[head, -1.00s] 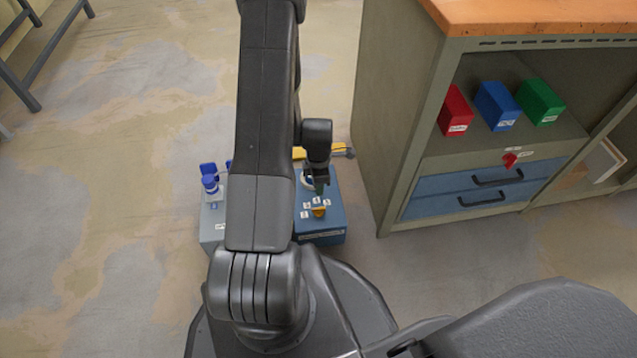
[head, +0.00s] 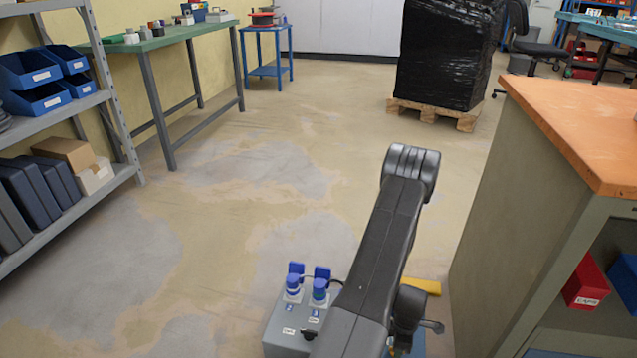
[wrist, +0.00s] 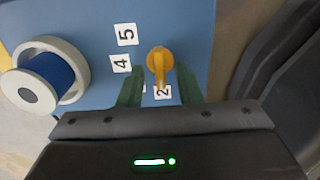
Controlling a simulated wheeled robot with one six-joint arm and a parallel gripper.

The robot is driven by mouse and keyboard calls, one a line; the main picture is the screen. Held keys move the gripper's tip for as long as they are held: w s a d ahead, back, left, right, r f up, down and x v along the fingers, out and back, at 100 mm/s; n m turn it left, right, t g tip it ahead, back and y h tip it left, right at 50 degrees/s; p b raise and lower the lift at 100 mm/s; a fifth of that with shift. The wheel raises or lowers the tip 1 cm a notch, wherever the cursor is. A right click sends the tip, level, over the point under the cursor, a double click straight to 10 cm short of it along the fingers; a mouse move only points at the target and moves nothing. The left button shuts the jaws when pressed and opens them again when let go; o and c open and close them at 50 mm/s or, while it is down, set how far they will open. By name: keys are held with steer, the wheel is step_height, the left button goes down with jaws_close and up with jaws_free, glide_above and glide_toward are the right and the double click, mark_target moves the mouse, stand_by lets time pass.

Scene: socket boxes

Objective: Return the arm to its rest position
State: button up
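My arm (head: 375,260) reaches forward and bends down at the lower middle of the head view; my gripper's fingertips are hidden there. In the wrist view my gripper (wrist: 158,90) is open, its two green fingers apart. An orange-yellow knob (wrist: 158,58) on a blue box (wrist: 190,25) shows just ahead of the gap between the fingers; I cannot tell whether they touch it. Number labels 4 (wrist: 120,63) and 5 (wrist: 125,33) lie beside it, and a 2 label shows between the fingers. A white round socket with a blue centre (wrist: 50,75) is at left.
A grey box (head: 283,325) with two blue-capped sockets stands left of my arm. The orange-topped cabinet (head: 585,130) is close on the right. A shelf (head: 100,100) and green bench (head: 165,40) stand at left; a wrapped pallet load (head: 445,50) stands behind. The floor between is open.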

steer(key=shift+f, duration=0.4)
steer(key=shift+r, duration=0.15)
